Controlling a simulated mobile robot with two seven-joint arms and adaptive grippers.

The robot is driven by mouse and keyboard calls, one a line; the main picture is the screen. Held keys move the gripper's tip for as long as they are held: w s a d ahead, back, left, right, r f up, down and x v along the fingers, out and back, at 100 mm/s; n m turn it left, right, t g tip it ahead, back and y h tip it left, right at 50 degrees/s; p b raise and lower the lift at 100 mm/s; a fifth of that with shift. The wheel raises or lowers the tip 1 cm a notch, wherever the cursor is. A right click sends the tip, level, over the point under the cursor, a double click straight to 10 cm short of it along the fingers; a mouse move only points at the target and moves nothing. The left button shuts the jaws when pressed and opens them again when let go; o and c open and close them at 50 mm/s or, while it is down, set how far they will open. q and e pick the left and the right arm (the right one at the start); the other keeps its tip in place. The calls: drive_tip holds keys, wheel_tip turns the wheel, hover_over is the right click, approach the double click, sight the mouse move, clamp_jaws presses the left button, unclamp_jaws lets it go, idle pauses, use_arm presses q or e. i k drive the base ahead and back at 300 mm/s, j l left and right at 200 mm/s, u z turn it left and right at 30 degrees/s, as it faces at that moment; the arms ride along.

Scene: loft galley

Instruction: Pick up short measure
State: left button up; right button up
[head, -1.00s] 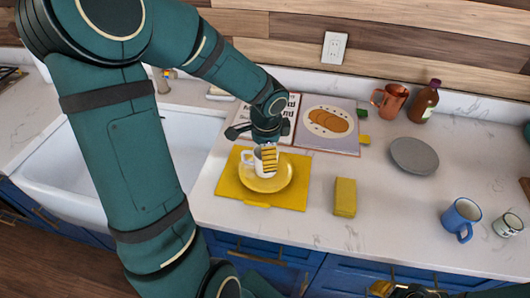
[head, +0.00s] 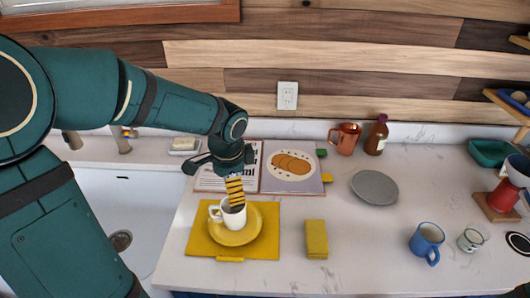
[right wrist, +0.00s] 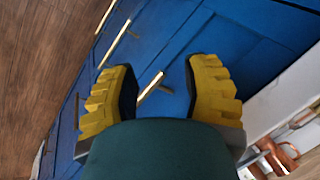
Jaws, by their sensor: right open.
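I cannot tell for sure which vessel is the short measure. A copper mug (head: 345,138) stands at the back of the counter; a copper vessel also shows in the right wrist view (right wrist: 275,160), partly cut off. A small white cup (head: 470,240) stands at the right beside a blue mug (head: 427,243). My left gripper (head: 235,192) points down at a white mug (head: 228,215) on a yellow plate (head: 237,240); its fingers overlap the rim, and its grip is unclear. My right gripper (right wrist: 160,85) is open and empty before blue cabinet fronts.
A yellow mat (head: 195,243) lies under the plate, with a yellow sponge-like block (head: 316,238) beside it. A grey plate (head: 375,187), brown bottle (head: 376,135) and open book (head: 292,167) are behind. The sink (head: 95,215) is left.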

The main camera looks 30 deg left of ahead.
sight(475, 234)
drive_tip(key=k, duration=1)
